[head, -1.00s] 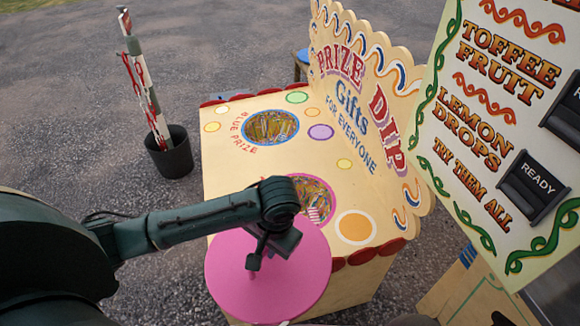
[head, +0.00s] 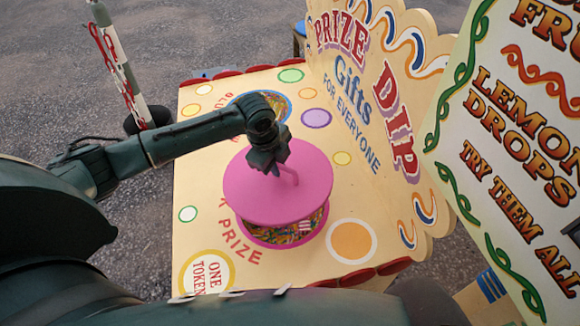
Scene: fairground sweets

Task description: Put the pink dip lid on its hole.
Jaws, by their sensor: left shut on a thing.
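The pink dip lid (head: 245,196) is a flat round disc with an upright handle. My left gripper (head: 279,168) is shut on that handle, and the lid hangs roughly level above the table. Below it is the pink-rimmed hole (head: 322,217), filled with coloured shreds and a striped item. The lid covers the far part of this hole, and the near part shows past the lid's front edge. The lid looks raised above the hole and set toward the back of it. My right gripper is not in view.
The prize dip table (head: 200,240) also has a blue-rimmed hole (head: 282,101), partly behind my left arm. The PRIZE DIP board (head: 360,100) rises along the table's right side. A green-edged sweets panel (head: 500,130) stands further right. A striped post (head: 122,62) stands left.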

